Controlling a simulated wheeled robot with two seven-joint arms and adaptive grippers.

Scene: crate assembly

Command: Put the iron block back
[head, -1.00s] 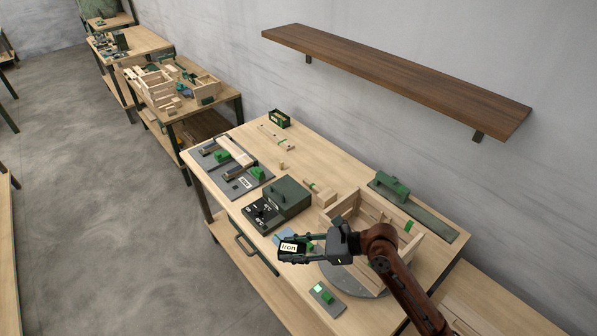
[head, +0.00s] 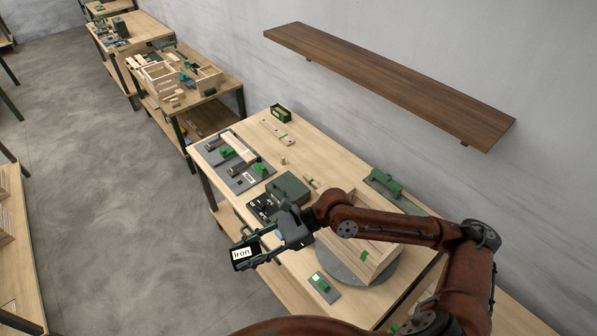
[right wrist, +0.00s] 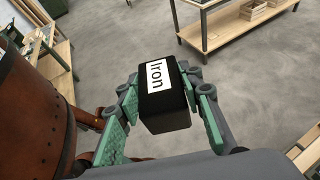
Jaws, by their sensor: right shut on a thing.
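The iron block is a black block with a white label reading "Iron" (head: 242,255). My right gripper (head: 255,248) is shut on it and holds it in the air beyond the left edge of the workbench, over the floor. In the right wrist view the iron block (right wrist: 165,104) sits between the two green fingers, label facing the camera. My left gripper does not show.
The near workbench (head: 320,160) carries a dark green box (head: 287,188), a wooden crate (head: 375,262) on a round grey plate (head: 345,270), a grey fixture board (head: 240,170) and a green-handled tool (head: 385,183). A brown shelf (head: 390,85) hangs on the wall. Grey floor lies open at left.

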